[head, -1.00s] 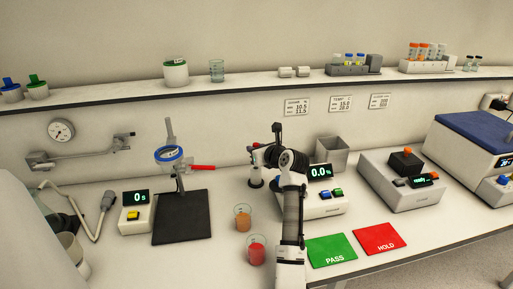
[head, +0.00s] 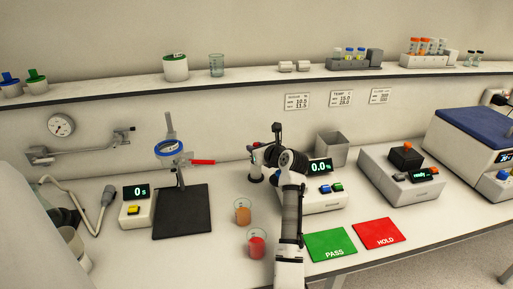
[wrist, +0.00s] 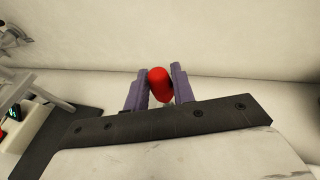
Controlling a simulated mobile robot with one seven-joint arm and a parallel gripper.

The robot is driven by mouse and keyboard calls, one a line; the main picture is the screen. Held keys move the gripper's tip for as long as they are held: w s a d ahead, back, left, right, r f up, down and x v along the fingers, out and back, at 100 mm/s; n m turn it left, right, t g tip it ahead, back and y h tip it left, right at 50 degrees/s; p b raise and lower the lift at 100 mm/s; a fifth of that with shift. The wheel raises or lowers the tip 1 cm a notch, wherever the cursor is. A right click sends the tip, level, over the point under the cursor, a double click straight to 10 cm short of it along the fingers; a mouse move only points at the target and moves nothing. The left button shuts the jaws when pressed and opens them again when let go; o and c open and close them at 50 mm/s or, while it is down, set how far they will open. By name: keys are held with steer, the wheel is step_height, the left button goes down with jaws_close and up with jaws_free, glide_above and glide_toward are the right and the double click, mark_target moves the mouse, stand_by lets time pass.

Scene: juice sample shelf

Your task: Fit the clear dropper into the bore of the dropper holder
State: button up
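The clear dropper's red bulb (wrist: 159,82) sits between the two purple fingers of my gripper (wrist: 160,88) in the wrist view. Both fingers appear to press on it. The dropper's clear tube is mostly hidden below the bulb. In the head view my gripper (head: 256,155) is at the back of the bench, left of the device reading 0.0%. A small pale stand with a dark top (head: 255,175), probably the dropper holder, stands just under it. Its bore is hidden, and I cannot tell whether the dropper's tip is inside it.
Two beakers, orange (head: 243,215) and red (head: 257,244), stand left of my arm. A ring stand with a blue ring (head: 169,148) stands on a black mat (head: 182,222). A grey bin (head: 332,150) stands behind the 0.0% device (head: 325,195). A shelf edge runs behind.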

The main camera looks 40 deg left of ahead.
steer(key=o, duration=0.4)
steer(key=shift+o, duration=0.2)
steer(key=b+v, duration=0.3)
steer(key=v, duration=1.1)
steer(key=shift+a+b, duration=0.1)
steer(key=shift+b, duration=0.3)
steer(key=shift+r, duration=0.1)
